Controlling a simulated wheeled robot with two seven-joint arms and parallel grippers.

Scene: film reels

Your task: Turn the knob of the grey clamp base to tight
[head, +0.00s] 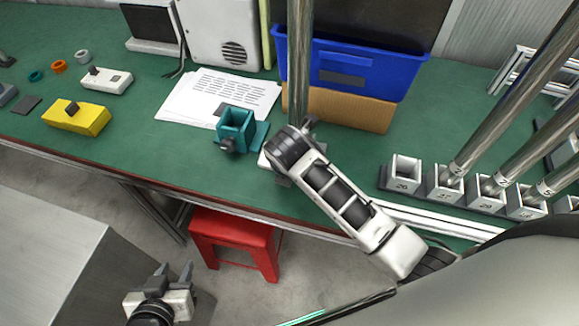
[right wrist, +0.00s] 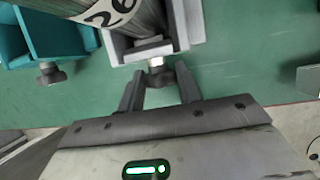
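The grey clamp base (right wrist: 150,45) shows in the right wrist view, holding an upright pole with a label reading 26. Its dark knob (right wrist: 158,76) sticks out toward my right gripper (right wrist: 160,88). The two fingers stand apart on either side of the knob; I cannot tell whether they touch it. In the head view the pole (head: 299,60) rises behind my right arm, which hides most of the base and the right gripper. My left gripper (head: 174,272) is open and empty at the lower left, above the floor, away from the table.
A teal clamp base (head: 236,128) stands just left of the grey one, beside paper sheets (head: 208,93). A blue bin (head: 385,72) on a cardboard box (head: 350,108) is behind. Several numbered bases, some with poles, line the right. A red stool (head: 235,232) stands below the table edge.

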